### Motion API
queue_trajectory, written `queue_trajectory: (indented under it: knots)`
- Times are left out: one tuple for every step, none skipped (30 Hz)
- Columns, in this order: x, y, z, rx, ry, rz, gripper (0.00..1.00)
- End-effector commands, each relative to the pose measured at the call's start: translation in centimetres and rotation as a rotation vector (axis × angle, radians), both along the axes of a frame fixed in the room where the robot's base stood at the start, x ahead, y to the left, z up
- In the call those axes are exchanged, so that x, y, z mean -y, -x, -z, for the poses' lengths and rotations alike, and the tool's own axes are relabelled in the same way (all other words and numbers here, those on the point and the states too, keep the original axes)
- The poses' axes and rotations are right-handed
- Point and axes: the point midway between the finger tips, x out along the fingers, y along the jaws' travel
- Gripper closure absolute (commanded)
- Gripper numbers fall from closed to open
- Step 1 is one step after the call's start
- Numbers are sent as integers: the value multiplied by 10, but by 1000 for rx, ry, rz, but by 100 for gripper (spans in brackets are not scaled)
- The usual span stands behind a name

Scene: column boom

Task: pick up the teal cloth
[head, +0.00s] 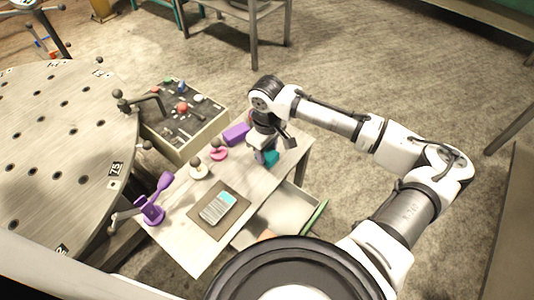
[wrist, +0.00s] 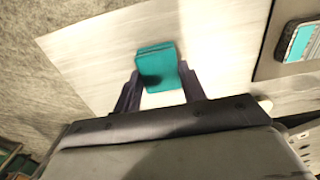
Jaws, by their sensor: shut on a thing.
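The teal cloth (wrist: 157,66) is a small folded block on the pale table, between the two fingers of my gripper (wrist: 158,88) in the wrist view. My gripper is shut on it, with a finger at each side. In the head view the cloth (head: 271,158) shows as a small teal patch beside my gripper (head: 262,157), near the table's far right end. The rest of it is hidden by the gripper there. I cannot tell whether the cloth is touching the table or just above it.
The narrow table (head: 187,238) also bears a purple block (head: 236,133), a pink-based knob (head: 219,152), a white-based knob (head: 199,171), a purple stand (head: 153,208) and a device on a dark mat (head: 218,209). A control box (head: 184,117) stands behind. An open drawer (head: 284,218) lies in front.

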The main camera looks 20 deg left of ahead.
Motion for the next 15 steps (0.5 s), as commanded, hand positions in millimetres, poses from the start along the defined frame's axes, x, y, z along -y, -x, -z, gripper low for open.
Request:
queue_trajectory:
  knots:
    - [0,0,0,0,0,0,81]
    - [0,0,0,0,0,0,81]
    - [0,0,-1,0,0,0,81]
    - [0,0,-1,1,0,0,81]
    - [0,0,-2,1,0,0,81]
    - [0,0,-4,1,-1,0,81]
    - [0,-1,-6,2,0,0,81]
    - [0,-1,-8,2,0,0,81]
    - [0,-1,-11,1,-1,0,81]
    - [0,-1,-15,2,-1,0,81]
    - [0,-1,-19,2,-1,0,81]
    - [0,-1,-26,4,-1,-1,81]
    - [0,-1,-32,4,-2,-1,81]
    - [0,-1,-39,3,-1,-1,81]
    - [-1,-1,-49,4,-2,-1,81]
